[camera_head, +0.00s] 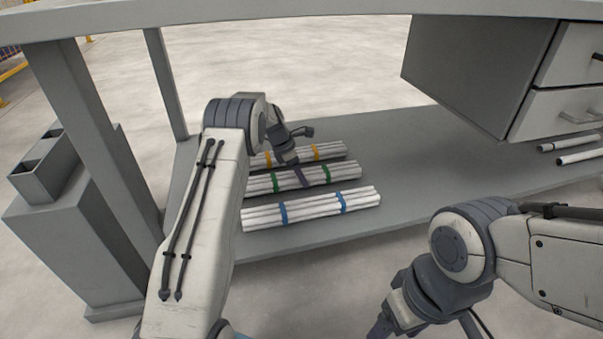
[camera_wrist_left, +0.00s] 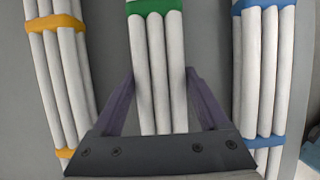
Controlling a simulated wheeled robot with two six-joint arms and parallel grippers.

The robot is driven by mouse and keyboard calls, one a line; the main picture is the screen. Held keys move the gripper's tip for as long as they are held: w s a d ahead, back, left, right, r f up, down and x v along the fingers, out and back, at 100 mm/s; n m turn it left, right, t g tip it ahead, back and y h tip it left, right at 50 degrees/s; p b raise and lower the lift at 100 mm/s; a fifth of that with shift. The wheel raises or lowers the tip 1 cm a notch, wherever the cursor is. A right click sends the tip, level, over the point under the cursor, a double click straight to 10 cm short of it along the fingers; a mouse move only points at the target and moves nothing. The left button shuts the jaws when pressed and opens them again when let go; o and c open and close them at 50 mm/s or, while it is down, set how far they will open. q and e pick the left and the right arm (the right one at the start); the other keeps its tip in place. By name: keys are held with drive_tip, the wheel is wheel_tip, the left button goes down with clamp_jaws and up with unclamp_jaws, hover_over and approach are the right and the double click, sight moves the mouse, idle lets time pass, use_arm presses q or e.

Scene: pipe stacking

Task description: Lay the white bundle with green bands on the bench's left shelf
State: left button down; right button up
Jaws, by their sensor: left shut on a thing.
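The white bundle with green bands (camera_head: 347,171) lies on the bench's lower shelf (camera_head: 400,150), between two other bundles. My left gripper (camera_head: 302,180) reaches down over its middle. In the left wrist view, the green-banded bundle (camera_wrist_left: 157,70) runs between the two dark fingers of my left gripper (camera_wrist_left: 160,82), which is shut on it. A green band shows just beyond the fingers. The bundle looks level with its neighbours; any gap beneath it cannot be seen. My right gripper (camera_head: 384,328) is at the bottom edge, partly cut off, away from the bundles.
A yellow-banded bundle (camera_head: 332,151) lies behind and a blue-banded bundle (camera_head: 312,206) in front, both close by. Loose white pipes (camera_head: 578,156) lie at the far right under the drawers (camera_head: 563,108). The shelf between is clear. A bench leg (camera_head: 90,130) stands at left.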

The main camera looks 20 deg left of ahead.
use_arm(q)
drive_tip(key=shift+f, duration=0.1)
unclamp_jaws()
drive_tip(key=shift+f, duration=0.1)
